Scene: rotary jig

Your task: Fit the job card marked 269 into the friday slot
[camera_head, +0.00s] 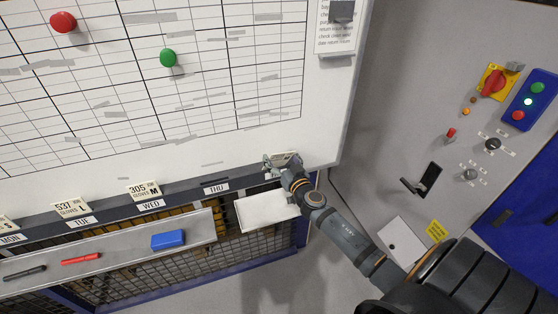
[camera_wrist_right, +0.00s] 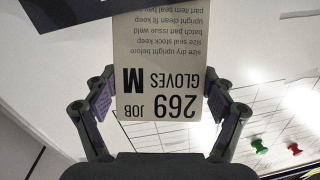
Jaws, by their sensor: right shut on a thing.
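The job card marked 269 (camera_wrist_right: 160,70), a cream card that also reads GLOVES M, appears upside down in the right wrist view. My right gripper (camera_wrist_right: 160,105) is shut on it, with a finger at each side edge. In the head view my right gripper (camera_head: 280,161) is at the right end of the dark day rail (camera_head: 185,198), at the board's lower edge. The friday slot and its label are not visible; my gripper and arm cover that end of the rail. I cannot tell whether the card touches the rail. My left gripper is not in view.
Card 537 (camera_head: 71,207) stands at TUE and card 305 (camera_head: 145,191) at WED; THU (camera_head: 216,188) shows no card. Below are a grey ledge (camera_head: 110,255) with markers and a blue eraser (camera_head: 168,239), and a white tray (camera_head: 262,211). A control panel (camera_head: 470,130) is at right.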

